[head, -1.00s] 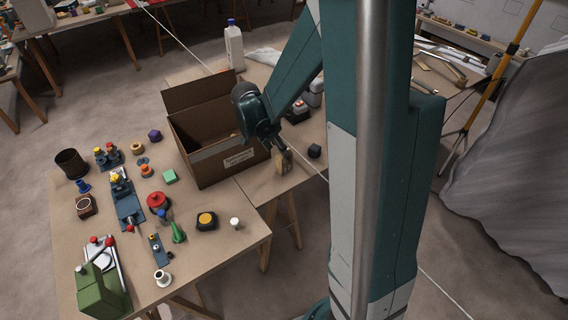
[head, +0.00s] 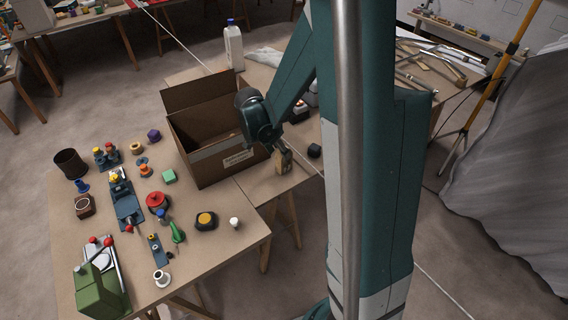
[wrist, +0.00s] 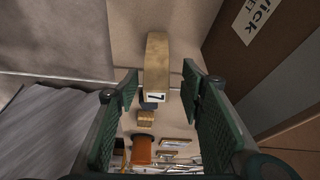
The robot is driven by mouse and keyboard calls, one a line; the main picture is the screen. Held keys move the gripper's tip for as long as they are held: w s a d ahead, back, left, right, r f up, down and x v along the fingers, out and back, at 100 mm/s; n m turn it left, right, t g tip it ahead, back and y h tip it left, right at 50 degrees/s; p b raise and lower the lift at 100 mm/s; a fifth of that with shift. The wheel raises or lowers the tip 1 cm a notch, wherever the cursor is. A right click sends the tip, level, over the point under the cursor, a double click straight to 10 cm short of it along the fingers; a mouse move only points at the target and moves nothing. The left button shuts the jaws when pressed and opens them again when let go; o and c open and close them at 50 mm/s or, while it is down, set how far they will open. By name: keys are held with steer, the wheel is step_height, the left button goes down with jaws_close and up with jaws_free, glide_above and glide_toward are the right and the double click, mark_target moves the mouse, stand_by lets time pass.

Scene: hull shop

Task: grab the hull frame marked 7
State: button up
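The hull frame (wrist: 157,62) is a pale wooden curved piece with a small white label at its near end. The label's dark mark looks like a 7 turned over. In the wrist view it stands between and just beyond my two green fingers. My gripper (wrist: 160,92) is open, with a clear gap on each side of the frame. In the head view, the wooden piece (head: 283,166) is at the table edge right of the cardboard box, under my gripper (head: 279,147), which partly hides it.
The open cardboard box (head: 207,163) stands close left of my gripper; its wall also fills the wrist view's upper right (wrist: 258,60). A black block (head: 314,150) lies just right. Small parts and a green machine (head: 101,287) cover the left table.

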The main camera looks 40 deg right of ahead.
steer(key=shift+s+b+x, duration=0.15)
steer(key=shift+b+x, duration=0.2)
steer(key=shift+x, duration=0.95)
steer(key=shift+s+b+x, duration=0.15)
steer(key=shift+b+x, duration=0.15)
steer(key=shift+x, duration=1)
steer(key=c, duration=1)
